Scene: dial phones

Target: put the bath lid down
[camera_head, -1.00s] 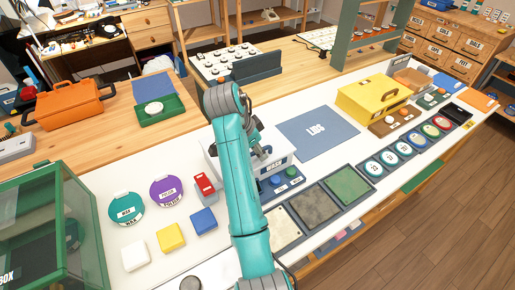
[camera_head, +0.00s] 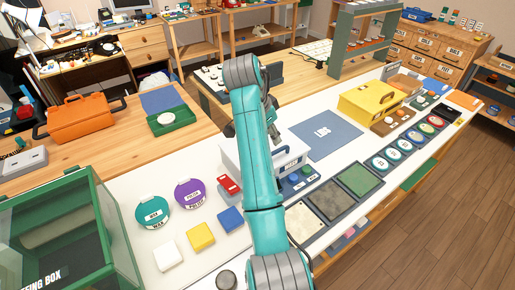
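My gripper (camera_head: 271,138) is mostly hidden behind my arm, above the box's back part. Its fingers are too small and covered to read. A flat blue-grey mat marked LIDS (camera_head: 326,135) lies to the right of the box with nothing on it.
Yellow case (camera_head: 368,105) stands right of the mat. Teal (camera_head: 153,212) and purple (camera_head: 190,193) round tubs, coloured blocks (camera_head: 201,236) and a green glass-sided box (camera_head: 60,235) stand at left.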

